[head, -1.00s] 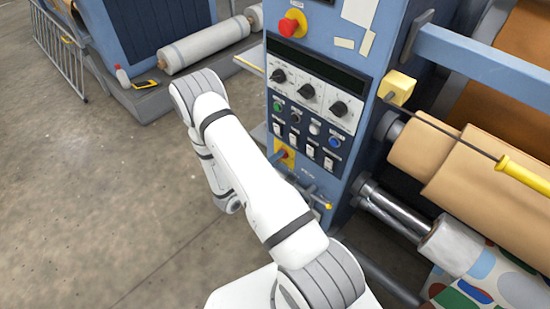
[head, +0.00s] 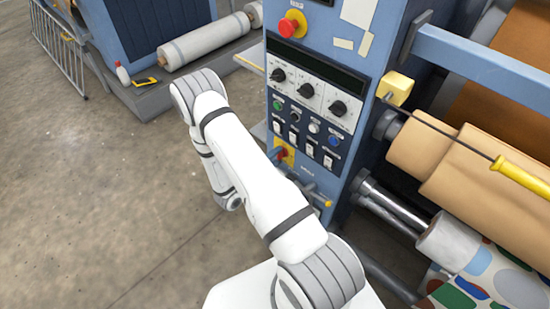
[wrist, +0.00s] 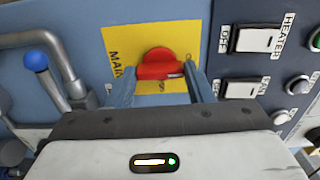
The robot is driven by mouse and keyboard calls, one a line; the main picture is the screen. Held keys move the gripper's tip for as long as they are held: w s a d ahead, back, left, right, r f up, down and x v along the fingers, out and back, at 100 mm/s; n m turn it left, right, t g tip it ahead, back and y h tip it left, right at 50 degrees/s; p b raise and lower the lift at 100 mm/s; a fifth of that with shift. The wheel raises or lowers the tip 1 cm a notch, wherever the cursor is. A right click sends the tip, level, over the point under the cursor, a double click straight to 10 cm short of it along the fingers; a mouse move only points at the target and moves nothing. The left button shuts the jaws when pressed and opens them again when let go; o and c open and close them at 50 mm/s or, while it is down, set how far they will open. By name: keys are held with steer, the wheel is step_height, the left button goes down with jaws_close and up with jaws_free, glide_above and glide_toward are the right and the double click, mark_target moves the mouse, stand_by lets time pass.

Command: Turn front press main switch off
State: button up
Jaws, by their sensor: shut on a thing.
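The main switch is a red rotary knob (wrist: 160,65) on a yellow plate (wrist: 118,42) marked "MAIN", low on the blue press panel. My gripper (wrist: 163,88) is shut on the red knob in the wrist view, one finger at each side. The knob's handle lies roughly across the plate in that view. In the head view the red knob (head: 281,154) shows at the panel's lower left, partly behind my arm. My gripper is hidden there. The lower plate lettering is covered.
White rocker switches, one marked "HEATER" (wrist: 256,39), sit right beside the plate in the wrist view. A pipe with a blue-tipped lever (wrist: 37,62) is at left. A red emergency button (head: 291,24) is higher on the panel. Open floor (head: 110,200) lies left.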

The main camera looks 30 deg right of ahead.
steer(key=o, duration=1)
steer(key=v, duration=0.7)
steer(key=shift+a, duration=0.35)
steer(key=shift+s, duration=0.1)
